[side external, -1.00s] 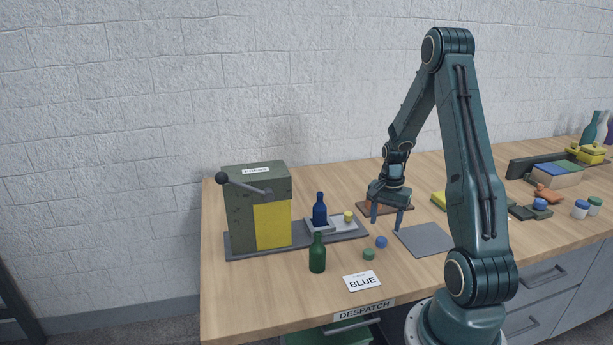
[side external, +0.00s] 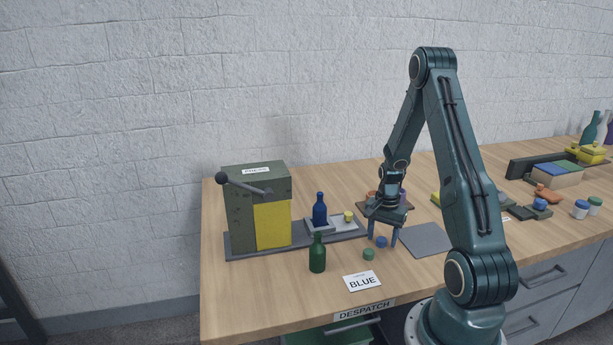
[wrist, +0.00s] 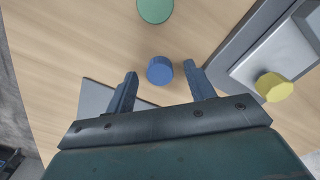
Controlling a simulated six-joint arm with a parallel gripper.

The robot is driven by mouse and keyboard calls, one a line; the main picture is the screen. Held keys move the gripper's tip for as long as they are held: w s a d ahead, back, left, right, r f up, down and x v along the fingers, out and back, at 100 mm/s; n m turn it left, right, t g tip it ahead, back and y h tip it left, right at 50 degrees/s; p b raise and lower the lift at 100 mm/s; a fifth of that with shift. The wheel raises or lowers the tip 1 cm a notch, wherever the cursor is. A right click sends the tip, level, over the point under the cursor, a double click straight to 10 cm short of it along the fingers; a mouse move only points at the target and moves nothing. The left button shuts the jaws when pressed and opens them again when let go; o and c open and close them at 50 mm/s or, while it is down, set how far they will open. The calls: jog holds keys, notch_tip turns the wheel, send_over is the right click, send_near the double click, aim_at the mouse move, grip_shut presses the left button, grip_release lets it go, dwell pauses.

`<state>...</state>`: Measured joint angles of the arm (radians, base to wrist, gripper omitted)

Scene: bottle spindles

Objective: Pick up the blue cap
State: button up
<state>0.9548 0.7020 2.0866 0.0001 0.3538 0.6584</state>
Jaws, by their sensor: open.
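In the wrist view the blue cap (wrist: 160,70) lies just beyond and between the two fingertips. My gripper (side external: 383,238) points down over it, fingers spread, and appears just above or around the cap; the exact height is hard to tell. In the wrist view my gripper (wrist: 160,75) is open with nothing held between its fingers.
A green cap (side external: 369,254) lies close to the blue one. A yellow cap (side external: 348,216) and a blue bottle (side external: 320,210) stand on the press base. A green bottle (side external: 317,254) and the BLUE card (side external: 362,281) are to the left. The grey mat (side external: 426,239) is bare.

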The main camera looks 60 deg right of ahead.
jog(key=shift+f, duration=0.15)
jog(key=shift+c, duration=0.4)
jog(key=c, duration=0.9)
